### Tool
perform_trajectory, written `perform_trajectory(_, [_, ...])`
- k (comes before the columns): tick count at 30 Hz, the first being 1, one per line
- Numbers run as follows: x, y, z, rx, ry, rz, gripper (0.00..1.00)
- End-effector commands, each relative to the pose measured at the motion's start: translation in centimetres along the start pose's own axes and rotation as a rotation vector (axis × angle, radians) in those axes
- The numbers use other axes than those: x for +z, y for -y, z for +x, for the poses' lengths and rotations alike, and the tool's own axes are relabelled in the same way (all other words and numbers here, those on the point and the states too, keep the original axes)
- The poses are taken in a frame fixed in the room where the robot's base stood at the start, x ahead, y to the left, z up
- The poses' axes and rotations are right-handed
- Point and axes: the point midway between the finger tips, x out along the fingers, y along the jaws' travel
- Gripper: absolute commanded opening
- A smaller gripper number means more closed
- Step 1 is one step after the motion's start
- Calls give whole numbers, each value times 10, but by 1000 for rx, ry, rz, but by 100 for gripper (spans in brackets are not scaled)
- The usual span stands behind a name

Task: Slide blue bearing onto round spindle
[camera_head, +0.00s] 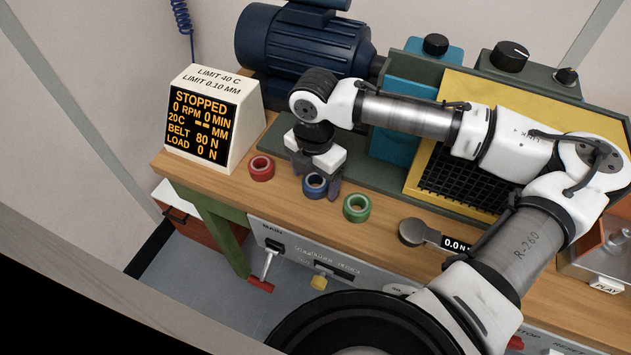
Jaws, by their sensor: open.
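The blue bearing (314,193) is a ring lying on the wooden bench, between a red ring and a green ring. My gripper (316,187) points down over it. Its jaws are open, with one dark finger on each side of the bearing. I cannot tell whether the fingers touch it. The white gripper body covers the far part of the bearing. I cannot make out the round spindle; my arm crosses in front of the teal housing (393,143) and part of the machine.
The red ring (261,169) is close on the left and the green ring (357,208) close on the right. A display box (207,119) reads STOPPED. A blue motor (300,48) stands behind. A round gauge (413,232) lies to the right on the bench (385,238).

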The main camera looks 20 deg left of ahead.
Motion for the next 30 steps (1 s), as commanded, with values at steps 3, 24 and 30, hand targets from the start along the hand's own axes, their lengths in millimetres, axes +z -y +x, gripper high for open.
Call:
perform_trajectory(3, [0,0,0,0,0,0,75])
perform_trajectory(24, [0,0,-1,0,0,1,24])
perform_trajectory(30, [0,-1,-16,2,1,1,24])
